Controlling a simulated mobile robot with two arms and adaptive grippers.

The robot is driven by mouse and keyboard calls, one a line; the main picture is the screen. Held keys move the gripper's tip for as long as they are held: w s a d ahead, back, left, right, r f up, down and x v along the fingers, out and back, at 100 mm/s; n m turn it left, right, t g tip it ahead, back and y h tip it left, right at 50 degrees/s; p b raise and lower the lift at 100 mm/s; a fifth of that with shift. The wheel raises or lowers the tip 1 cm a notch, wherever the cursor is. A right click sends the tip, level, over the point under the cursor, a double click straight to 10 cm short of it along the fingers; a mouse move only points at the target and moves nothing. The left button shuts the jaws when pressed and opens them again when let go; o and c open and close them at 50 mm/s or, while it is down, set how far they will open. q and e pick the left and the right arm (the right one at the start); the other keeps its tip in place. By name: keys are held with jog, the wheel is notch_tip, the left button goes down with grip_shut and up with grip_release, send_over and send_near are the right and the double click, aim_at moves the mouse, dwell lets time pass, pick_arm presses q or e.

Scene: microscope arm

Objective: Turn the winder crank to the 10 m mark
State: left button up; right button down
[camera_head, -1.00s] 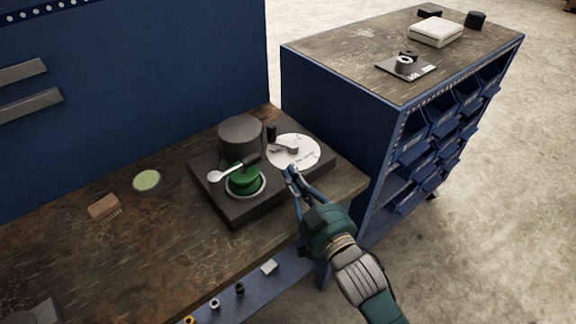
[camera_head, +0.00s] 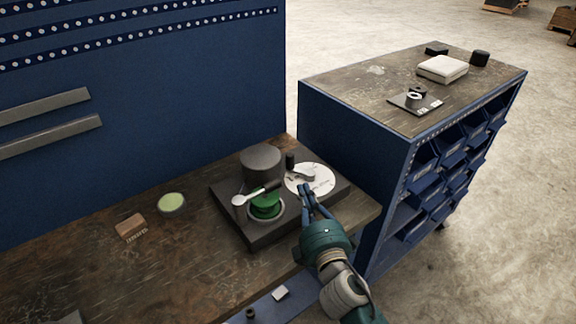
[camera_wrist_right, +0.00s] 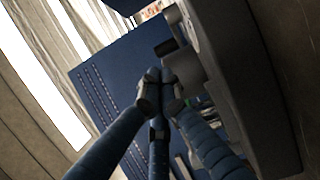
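The winder stands on a black base (camera_head: 262,238) on the bench, with a dark grey cylinder (camera_head: 260,161) and a green spool (camera_head: 266,207). A silver arm (camera_head: 247,196) with a round end and a dark handle, seemingly the crank, lies across above the spool. A white dial (camera_head: 322,183) with a grey pointer (camera_head: 305,175) lies to the right; its marks are too small to read. My right gripper (camera_head: 306,189) is at the dial's near edge; contact cannot be told. In the right wrist view its fingertips (camera_wrist_right: 160,82) meet, with nothing visible between them. My left gripper is out of view.
A small black post (camera_head: 290,161) stands behind the dial. A green-topped disc (camera_head: 171,203) and a wooden brush (camera_head: 131,227) lie on the bench to the left. A blue bin cabinet (camera_head: 350,143) rises just right of the bench. The bench's left part is mostly clear.

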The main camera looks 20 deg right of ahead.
send_near(291, 160)
jog(key=shift+w+d+r+p, duration=0.1)
jog(key=shift+w+d+p, duration=0.1)
jog(key=shift+w+p, duration=0.2)
jog(key=w, duration=0.6)
jog(key=shift+d+p, duration=0.1)
jog(key=shift+p, duration=0.2)
jog(key=shift+w, duration=0.4)
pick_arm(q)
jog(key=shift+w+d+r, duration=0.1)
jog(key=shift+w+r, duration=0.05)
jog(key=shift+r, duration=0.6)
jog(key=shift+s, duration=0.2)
